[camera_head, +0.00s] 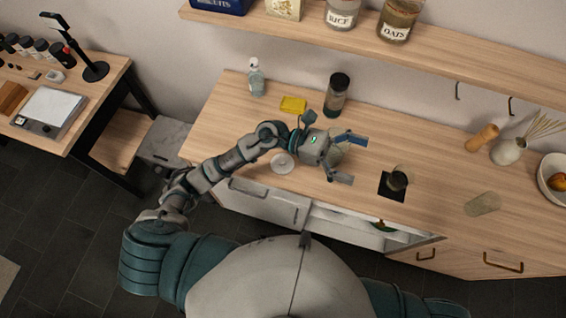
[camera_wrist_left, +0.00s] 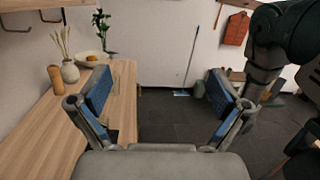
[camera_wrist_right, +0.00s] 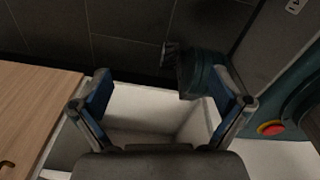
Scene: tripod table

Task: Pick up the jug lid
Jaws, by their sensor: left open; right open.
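A round pale disc with a small raised middle, which looks like the jug lid (camera_head: 282,163), lies flat near the front edge of the wooden counter (camera_head: 235,125). My left gripper (camera_head: 352,160) is over the counter to the right of the lid, its fingers pointing right, open with nothing between them. The left forearm passes just above and behind the lid. A clear, glassy shape is partly hidden behind the left gripper; I cannot tell what it is. The left wrist view does not show the lid. My right gripper (camera_wrist_right: 165,95) is open and empty in the right wrist view.
A dark jar (camera_head: 336,95), yellow sponge (camera_head: 293,104) and spray bottle (camera_head: 256,78) stand behind the left arm. A dark cup (camera_head: 399,178) on a black mat and a tipped glass (camera_head: 482,204) lie right. A drawer (camera_head: 350,223) is open below the front edge.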

